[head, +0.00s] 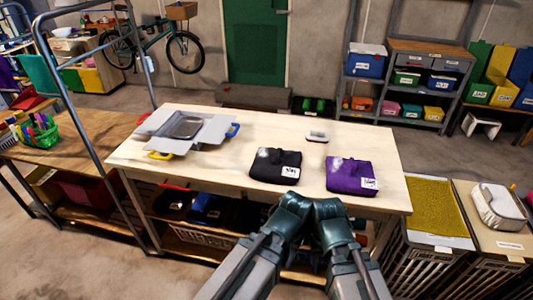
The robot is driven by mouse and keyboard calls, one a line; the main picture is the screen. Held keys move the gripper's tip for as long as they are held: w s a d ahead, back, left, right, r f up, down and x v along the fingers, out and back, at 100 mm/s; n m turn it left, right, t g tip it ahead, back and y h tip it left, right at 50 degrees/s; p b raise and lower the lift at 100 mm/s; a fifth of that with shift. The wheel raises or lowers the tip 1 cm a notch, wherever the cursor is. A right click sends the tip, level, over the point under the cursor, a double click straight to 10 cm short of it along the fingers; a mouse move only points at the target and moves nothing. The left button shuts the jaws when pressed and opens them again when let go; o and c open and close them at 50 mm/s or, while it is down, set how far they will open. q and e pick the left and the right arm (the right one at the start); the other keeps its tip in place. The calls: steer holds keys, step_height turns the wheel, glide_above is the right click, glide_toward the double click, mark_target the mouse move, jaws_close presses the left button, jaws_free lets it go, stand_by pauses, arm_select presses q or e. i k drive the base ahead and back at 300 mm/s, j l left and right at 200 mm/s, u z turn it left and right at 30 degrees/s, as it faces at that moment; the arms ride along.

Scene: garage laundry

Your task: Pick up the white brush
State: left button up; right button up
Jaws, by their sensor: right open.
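A small white brush (317,136) with a dark lower edge lies on the pale wooden table (220,190), towards the back right. Nothing touches it. My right gripper (328,209) is at the table's front edge, nearer to me than the brush and apart from it. It is open and I see nothing in it. My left gripper (292,203) is close beside it on the left, and its jaws cannot be made out.
A black folded item (275,166) and a purple folded item (351,174), both labelled, lie between my grippers and the brush. A grey-white flapped box (160,124) sits at the table's left. Bins (440,245) stand at the right.

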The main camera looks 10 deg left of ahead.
mark_target(315, 135)
steer(key=i+j+z, duration=0.1)
steer(key=z, duration=1.55)
steer(key=j, duration=1.8)
